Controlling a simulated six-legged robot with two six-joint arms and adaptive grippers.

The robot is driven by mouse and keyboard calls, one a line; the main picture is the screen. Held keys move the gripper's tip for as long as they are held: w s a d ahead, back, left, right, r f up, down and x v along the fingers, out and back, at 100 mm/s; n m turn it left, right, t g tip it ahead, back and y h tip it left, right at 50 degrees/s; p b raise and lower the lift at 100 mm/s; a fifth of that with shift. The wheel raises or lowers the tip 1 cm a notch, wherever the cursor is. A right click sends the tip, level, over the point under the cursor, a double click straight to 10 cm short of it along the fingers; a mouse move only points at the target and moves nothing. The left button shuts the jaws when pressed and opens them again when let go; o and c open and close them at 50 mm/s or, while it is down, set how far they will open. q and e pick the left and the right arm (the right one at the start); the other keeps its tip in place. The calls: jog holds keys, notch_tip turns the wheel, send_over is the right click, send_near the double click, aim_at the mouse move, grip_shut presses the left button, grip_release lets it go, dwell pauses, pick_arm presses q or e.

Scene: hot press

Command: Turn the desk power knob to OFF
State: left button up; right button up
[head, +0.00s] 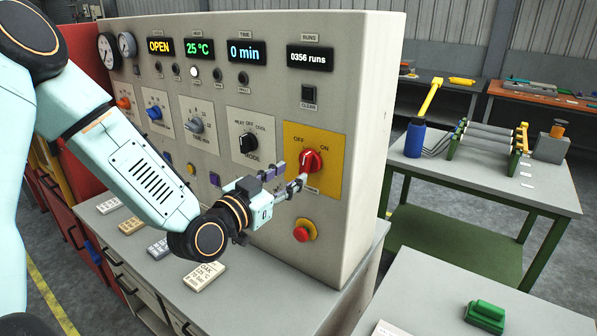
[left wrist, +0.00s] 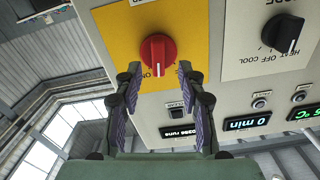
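The red power knob (head: 312,161) sits on a yellow plate (head: 328,182) at the right of the control panel, with OFF at its upper left and ON at its upper right. My left gripper (head: 294,177) is at the knob's lower left in the head view. In the left wrist view the knob (left wrist: 157,52) shows between the spread fingertips of the left gripper (left wrist: 160,72), with gaps on both sides. A finger covers the OFF label there. My right gripper is not in view.
A red emergency button (head: 302,232) is on the panel below the knob. A black HEAT/OFF/COOL knob (head: 248,143) is to the left. The desk (head: 235,290) below holds several small labelled blocks. A side table (head: 480,180) with tools stands at the right.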

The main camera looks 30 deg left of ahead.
aim_at(303, 166)
pick_arm(q)
jog(key=shift+w+d, duration=0.1)
jog(key=shift+w, duration=0.85)
jog(key=shift+w+d+r, duration=0.15)
jog(key=shift+w+d, duration=0.4)
jog(key=shift+w, duration=0.5)
jog(key=shift+w+a, duration=0.2)
jog(key=shift+a, duration=0.15)
jog(key=shift+s+d, duration=0.1)
jog(key=shift+d, duration=0.15)
jog(key=c, duration=0.4)
jog(key=shift+a, duration=0.15)
grip_shut()
